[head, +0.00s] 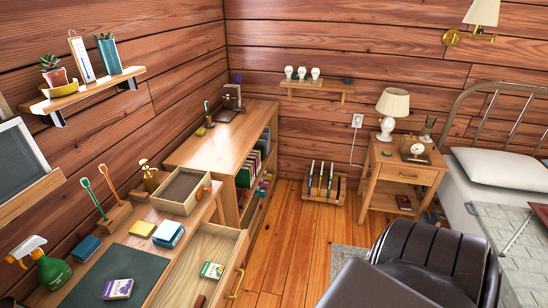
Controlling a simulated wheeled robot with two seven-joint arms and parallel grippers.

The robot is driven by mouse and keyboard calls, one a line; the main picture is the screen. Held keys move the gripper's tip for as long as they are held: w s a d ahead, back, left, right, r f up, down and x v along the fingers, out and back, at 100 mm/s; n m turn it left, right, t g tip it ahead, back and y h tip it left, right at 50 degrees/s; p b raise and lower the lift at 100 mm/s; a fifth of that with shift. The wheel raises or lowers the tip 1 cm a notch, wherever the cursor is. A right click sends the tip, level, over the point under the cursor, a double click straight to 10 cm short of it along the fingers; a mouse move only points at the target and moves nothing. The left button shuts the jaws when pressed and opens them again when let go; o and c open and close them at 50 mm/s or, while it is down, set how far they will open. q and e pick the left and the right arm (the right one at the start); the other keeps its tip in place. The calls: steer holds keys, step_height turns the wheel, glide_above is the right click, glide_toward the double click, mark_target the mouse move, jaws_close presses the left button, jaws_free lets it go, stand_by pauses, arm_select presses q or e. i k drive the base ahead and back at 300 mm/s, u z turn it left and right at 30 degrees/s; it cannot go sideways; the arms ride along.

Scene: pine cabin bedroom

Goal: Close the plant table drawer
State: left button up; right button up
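The plant table (143,222) stands at the lower left, a wooden table along the left wall. Its drawer (226,236) is pulled open toward the right, over the floor. The drawer's brass handle (237,283) is on its front panel. A green and white packet (211,270) lies inside the drawer, and a small reddish-brown item (199,301) shows near the bottom edge of the picture. The near end of the drawer is cut off by the frame. Neither of my grippers is in view.
A green spray bottle (48,266), dark mat (110,272), purple packet (118,288) and shallow wooden tray (205,186) are on the tabletop. A dark leather chair (435,258) fills the lower right. Bare floor (290,245) lies between drawer and chair.

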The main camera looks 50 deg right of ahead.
mark_target(217, 244)
steer(key=z, duration=1.75)
steer(key=k, duration=1.3)
steer(key=u, duration=1.5)
steer(key=i, duration=0.5)
